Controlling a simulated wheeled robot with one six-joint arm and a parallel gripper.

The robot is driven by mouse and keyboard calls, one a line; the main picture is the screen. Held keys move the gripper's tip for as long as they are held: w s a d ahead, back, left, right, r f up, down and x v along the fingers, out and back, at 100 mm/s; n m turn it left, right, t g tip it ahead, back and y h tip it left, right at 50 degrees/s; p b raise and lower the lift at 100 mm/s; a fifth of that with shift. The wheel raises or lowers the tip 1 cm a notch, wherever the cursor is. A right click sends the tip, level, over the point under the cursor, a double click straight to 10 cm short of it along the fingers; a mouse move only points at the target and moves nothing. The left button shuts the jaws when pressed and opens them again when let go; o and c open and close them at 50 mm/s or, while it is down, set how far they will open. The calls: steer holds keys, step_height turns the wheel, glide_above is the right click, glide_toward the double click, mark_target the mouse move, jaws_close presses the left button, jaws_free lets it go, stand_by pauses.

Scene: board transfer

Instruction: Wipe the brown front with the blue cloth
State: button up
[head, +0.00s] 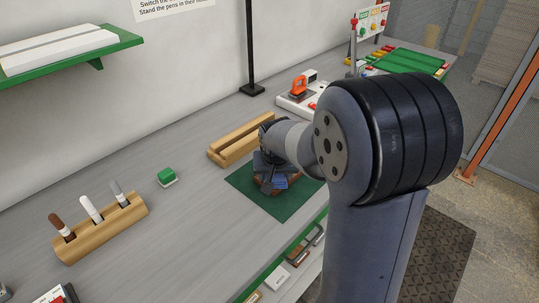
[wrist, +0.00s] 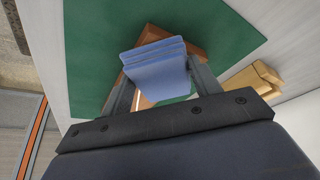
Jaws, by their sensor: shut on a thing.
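My gripper (head: 272,165) reaches down over the green mat (head: 262,203) on the bench. It is shut on the blue cloth (head: 280,182), a folded pad. In the wrist view the cloth (wrist: 155,66) sits between the two fingers of my gripper (wrist: 160,75). A brown piece (wrist: 190,46) lies on the green mat (wrist: 225,28), just past the cloth and partly hidden by it. In the head view my gripper and arm cover most of the brown piece. I cannot tell whether the cloth touches it.
A wooden grooved block (head: 230,145) stands behind the mat. A small green block (head: 167,176) and a wooden pen holder (head: 105,230) with three pens are on the left. A white unit with an orange-handled tool (head: 299,88) stands farther back. The bench between the green block and mat is clear.

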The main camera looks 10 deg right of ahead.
step_height(320, 180, up, 3)
steer(key=shift+w+f, duration=0.1)
steer(key=shift+f, duration=0.1)
steer(key=shift+d+r+p, duration=0.25)
steer(key=shift+p, duration=0.3)
steer(key=shift+r+p, duration=1.8)
steer(key=shift+r, duration=0.7)
steer(key=shift+f, duration=0.1)
